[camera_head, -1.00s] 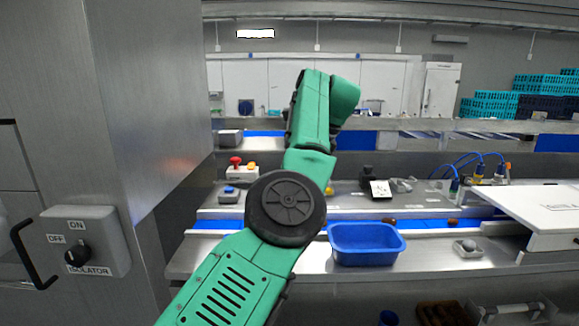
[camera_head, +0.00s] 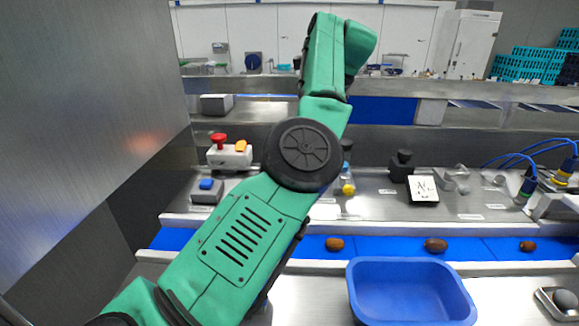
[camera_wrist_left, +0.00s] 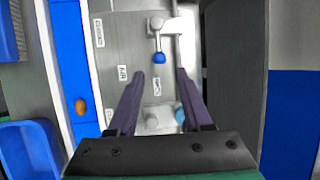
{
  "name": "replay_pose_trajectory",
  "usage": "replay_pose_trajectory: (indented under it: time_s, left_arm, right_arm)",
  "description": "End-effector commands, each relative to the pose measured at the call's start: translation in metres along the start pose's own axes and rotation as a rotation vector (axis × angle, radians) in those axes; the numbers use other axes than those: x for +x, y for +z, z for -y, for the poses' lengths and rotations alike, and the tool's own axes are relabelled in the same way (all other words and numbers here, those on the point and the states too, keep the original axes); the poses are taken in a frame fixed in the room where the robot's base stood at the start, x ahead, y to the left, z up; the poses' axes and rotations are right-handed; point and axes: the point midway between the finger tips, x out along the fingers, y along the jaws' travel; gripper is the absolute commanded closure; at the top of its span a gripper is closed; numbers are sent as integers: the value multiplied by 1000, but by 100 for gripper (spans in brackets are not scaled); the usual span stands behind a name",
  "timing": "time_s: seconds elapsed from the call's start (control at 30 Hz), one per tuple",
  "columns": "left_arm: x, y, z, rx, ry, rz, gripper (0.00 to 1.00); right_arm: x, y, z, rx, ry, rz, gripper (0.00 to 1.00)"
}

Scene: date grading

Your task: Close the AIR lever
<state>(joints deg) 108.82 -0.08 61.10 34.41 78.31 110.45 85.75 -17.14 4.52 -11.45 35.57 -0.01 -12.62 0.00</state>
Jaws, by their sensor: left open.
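My left gripper (camera_wrist_left: 160,74) is open and empty in the left wrist view, its two dark fingers over a grey metal panel. A lever with a blue ball knob (camera_wrist_left: 159,57) hangs from a pale fitting (camera_wrist_left: 157,24) just beyond and between the fingertips. A small label (camera_wrist_left: 122,73), which seems to read AIR, is left of the fingertips. A second pale fitting (camera_wrist_left: 153,120) lies between the fingers, with a light-blue part (camera_wrist_left: 180,115) partly hidden by the right finger. In the head view my left arm hides its gripper and part of the panel. My right gripper is out of view.
A blue belt (camera_head: 385,246) carrying brown dates (camera_head: 436,245) runs before the panel. A blue tub (camera_head: 410,262) stands in front. A red stop button (camera_head: 218,139), a blue button box (camera_head: 206,190), a yellow knob (camera_head: 348,188) and a card (camera_head: 423,190) are on the panel.

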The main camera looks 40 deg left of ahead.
Motion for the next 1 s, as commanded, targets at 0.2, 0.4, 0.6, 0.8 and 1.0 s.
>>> replay_pose_trajectory:
  time_s: [0.2,0.4,0.6,0.8,1.0]
  left_arm:
    - [64,-3,-2,-3,3,1,50]
    - [107,0,-1,0,3,3,50]
    - [128,0,-1,0,1,1,50]
    - [129,0,0,1,0,1,50]
    - [129,0,0,1,0,1,100]
  right_arm:
    - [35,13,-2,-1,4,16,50]
    - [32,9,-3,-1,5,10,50]
    - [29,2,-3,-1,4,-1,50]
    - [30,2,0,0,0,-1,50]
    - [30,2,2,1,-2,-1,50]
